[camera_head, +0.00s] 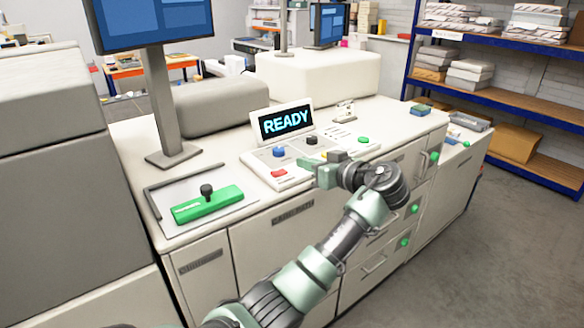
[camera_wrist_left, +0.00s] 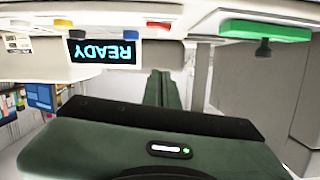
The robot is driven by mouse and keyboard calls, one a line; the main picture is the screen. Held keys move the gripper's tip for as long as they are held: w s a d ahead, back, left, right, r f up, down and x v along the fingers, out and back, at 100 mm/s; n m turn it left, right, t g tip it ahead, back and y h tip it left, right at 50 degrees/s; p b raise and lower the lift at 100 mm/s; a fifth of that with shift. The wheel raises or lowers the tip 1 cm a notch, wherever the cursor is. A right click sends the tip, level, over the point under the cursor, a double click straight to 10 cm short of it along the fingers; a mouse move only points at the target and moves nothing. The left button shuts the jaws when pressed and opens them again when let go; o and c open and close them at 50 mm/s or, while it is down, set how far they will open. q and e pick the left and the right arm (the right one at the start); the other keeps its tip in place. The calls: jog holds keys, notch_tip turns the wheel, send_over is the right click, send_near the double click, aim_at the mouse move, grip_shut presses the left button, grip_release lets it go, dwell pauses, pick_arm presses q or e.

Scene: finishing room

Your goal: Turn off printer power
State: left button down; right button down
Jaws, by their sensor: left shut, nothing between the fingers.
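The printer (camera_head: 290,228) is a long white machine with a control panel (camera_head: 258,166) on its top. A small display (camera_head: 285,122) reads READY in blue letters; it shows upside down in the left wrist view (camera_wrist_left: 103,51). The panel carries a red button (camera_head: 279,172), a blue knob (camera_head: 278,152) and a black knob (camera_head: 312,140). The red button (camera_wrist_left: 158,25) and blue knob (camera_wrist_left: 130,34) also show in the left wrist view. My left gripper (camera_head: 320,172) is shut and empty, just right of the red button at the panel's front edge; contact cannot be told. My right gripper is out of view.
A green bar with a black knob (camera_head: 207,200) lies in a recessed tray left of the panel. A monitor on a post (camera_head: 165,100) stands behind it. A green button (camera_head: 363,140) sits further right. Shelves (camera_head: 510,90) stand at right, with clear floor before them.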

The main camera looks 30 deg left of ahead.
pick_arm(q)
jog(key=p, duration=0.4)
send_over(283, 180)
notch_tip(283, 180, down, 2)
jog(key=shift+w+a, duration=0.1)
jog(key=shift+a, duration=0.05)
jog(key=f, duration=0.1)
jog(key=f+p, duration=0.1)
jog(key=f, duration=0.1)
jog(key=shift+d+f+p, duration=0.2)
jog(key=shift+f+p, duration=0.1)
jog(key=shift+s+f, duration=0.25)
jog(key=shift+f, duration=0.15)
